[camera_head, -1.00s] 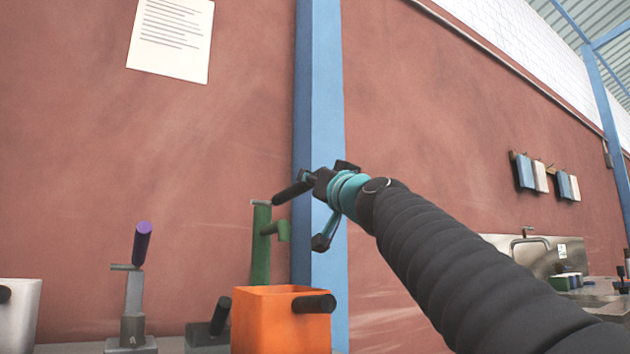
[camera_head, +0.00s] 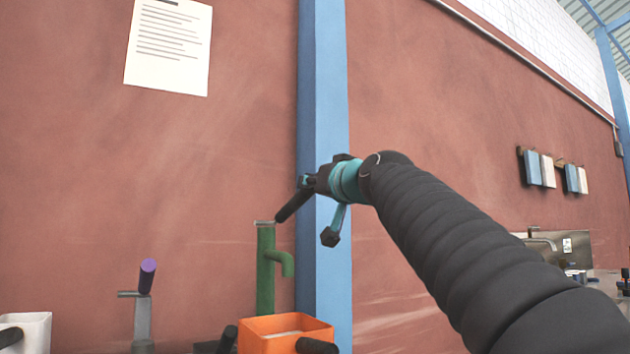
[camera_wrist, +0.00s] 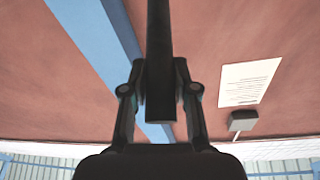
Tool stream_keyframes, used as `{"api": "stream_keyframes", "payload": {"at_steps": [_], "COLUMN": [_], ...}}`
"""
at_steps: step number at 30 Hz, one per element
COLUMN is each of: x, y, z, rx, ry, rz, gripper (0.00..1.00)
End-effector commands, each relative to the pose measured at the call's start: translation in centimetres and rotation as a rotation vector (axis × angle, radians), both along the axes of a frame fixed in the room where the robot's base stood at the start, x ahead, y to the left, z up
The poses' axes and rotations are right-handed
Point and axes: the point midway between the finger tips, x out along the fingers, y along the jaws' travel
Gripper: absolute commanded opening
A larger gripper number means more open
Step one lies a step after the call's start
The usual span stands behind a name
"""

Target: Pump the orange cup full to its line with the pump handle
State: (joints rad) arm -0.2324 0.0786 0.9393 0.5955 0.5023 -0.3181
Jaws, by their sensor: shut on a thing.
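The green pump (camera_head: 266,270) stands in front of the wall, with its spout bent to the right. Its black handle (camera_head: 292,206) slants up to the right from the pump top. My gripper (camera_head: 308,184) is shut on the handle's upper end. In the wrist view the dark handle (camera_wrist: 159,45) runs between the two fingers of my gripper (camera_wrist: 160,85). The orange cup (camera_head: 262,344) stands below the spout, with a black grip at its front right. A pale fill shows inside it; its line and exact level cannot be made out. The cup's lower part is cut off.
A blue post (camera_head: 322,100) rises just behind the green pump. A sink (camera_head: 560,249) lies to the right.

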Motion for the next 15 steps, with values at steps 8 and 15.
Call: {"api": "stream_keyframes", "payload": {"at_steps": [8,15], "x": [0.03,0.01], "y": [-0.07,-0.16], "z": [0.36,0.44], "rx": [-0.002,-0.001], "ry": [0.006,0.005], "rz": [-0.005,-0.006], "gripper": [0.00,0.54]}}
